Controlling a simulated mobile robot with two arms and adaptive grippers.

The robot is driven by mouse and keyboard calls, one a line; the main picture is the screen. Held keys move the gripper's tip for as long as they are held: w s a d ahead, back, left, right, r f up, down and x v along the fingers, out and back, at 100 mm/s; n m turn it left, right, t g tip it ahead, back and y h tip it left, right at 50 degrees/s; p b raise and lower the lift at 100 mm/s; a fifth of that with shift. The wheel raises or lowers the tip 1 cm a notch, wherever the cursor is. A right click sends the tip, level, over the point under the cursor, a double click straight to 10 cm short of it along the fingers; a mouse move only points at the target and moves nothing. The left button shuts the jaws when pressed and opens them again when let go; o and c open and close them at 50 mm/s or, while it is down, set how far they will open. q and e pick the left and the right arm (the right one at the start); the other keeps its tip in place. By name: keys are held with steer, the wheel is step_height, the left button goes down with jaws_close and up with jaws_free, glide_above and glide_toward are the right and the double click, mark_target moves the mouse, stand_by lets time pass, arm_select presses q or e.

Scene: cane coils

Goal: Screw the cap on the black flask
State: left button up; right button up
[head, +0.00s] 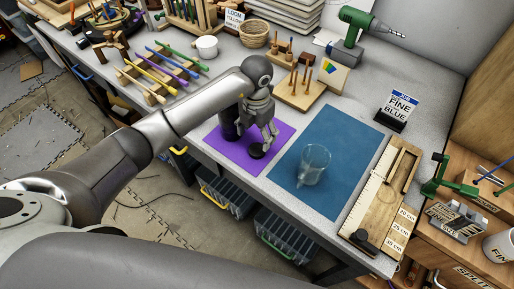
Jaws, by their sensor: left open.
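A dark, upright cylinder that looks like the black flask (227,123) stands on the purple mat (234,154), partly hidden by my left arm and hand. A small black disc that looks like the cap (257,151) lies on the same mat, in front of and right of the flask. My left gripper (268,139) is open and points down just above and beside the disc. I cannot tell whether a finger touches the disc. My right gripper is not in view.
A green drill (356,36) and a pegged wooden block (297,91) are behind.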

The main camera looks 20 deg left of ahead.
mark_target(258, 148)
arm_select(q)
steer(key=shift+f, duration=0.1)
steer(key=shift+s+d+f+p, duration=0.1)
steer(key=shift+d+f+p, duration=0.05)
steer(key=shift+f+p, duration=0.2)
steer(key=f, duration=0.1)
steer(key=f+p, duration=0.1)
steer(key=f, duration=0.1)
steer(key=shift+s+d+f, duration=0.1)
steer(key=shift+d+f, duration=0.15)
steer(key=shift+f, duration=0.45)
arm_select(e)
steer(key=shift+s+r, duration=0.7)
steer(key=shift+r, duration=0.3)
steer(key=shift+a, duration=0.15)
arm_select(q)
steer(key=c, duration=0.8)
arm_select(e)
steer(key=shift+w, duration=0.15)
